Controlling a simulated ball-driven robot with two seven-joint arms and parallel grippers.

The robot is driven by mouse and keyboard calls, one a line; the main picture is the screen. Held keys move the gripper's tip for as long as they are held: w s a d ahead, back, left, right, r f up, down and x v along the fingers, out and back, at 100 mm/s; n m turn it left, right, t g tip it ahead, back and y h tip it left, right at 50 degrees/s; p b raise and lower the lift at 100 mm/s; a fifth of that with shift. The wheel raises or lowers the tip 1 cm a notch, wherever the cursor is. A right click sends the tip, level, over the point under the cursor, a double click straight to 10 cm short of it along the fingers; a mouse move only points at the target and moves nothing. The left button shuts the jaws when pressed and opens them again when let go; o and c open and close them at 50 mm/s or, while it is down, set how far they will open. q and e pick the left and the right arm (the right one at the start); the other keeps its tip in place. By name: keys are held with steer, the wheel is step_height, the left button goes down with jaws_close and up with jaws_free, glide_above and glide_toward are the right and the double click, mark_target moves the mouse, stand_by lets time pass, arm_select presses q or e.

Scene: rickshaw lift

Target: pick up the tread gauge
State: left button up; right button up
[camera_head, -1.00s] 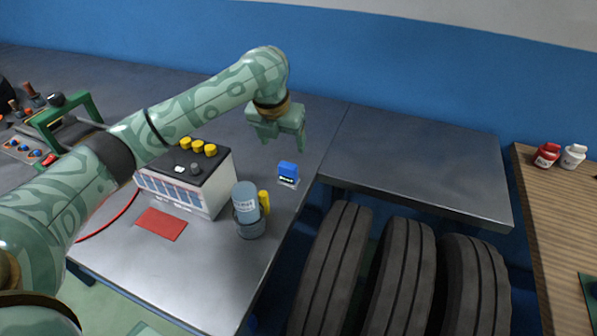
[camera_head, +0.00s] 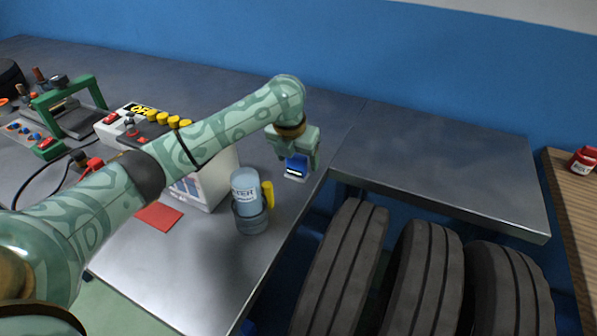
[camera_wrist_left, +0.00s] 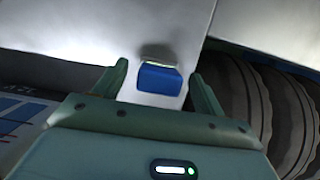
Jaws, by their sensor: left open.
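The tread gauge (camera_head: 297,167), a small blue block with a pale lower part, stands on the metal bench near its right edge. In the left wrist view the blue top of the gauge (camera_wrist_left: 160,78) lies between the two fingers. My left gripper (camera_head: 299,166) is open above and around the gauge, with one finger on each side. Gaps show between the fingers and the gauge in the left wrist view (camera_wrist_left: 160,85). The gauge's upper part is partly hidden by the gripper in the head view. My right gripper is not in view.
A white battery-like box (camera_head: 212,185) is behind my arm. A red cloth (camera_head: 158,216) lies in front. Tyres (camera_head: 424,275) stand below the bench's right side.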

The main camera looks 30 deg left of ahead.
mark_target(298, 155)
arm_select(q)
steer(key=shift+x, duration=1.15)
steer(key=shift+r, duration=0.25)
steer(key=shift+c, duration=0.6)
steer(key=c, duration=1)
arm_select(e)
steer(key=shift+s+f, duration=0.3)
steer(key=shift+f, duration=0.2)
arm_select(q)
steer(key=shift+o, duration=0.2)
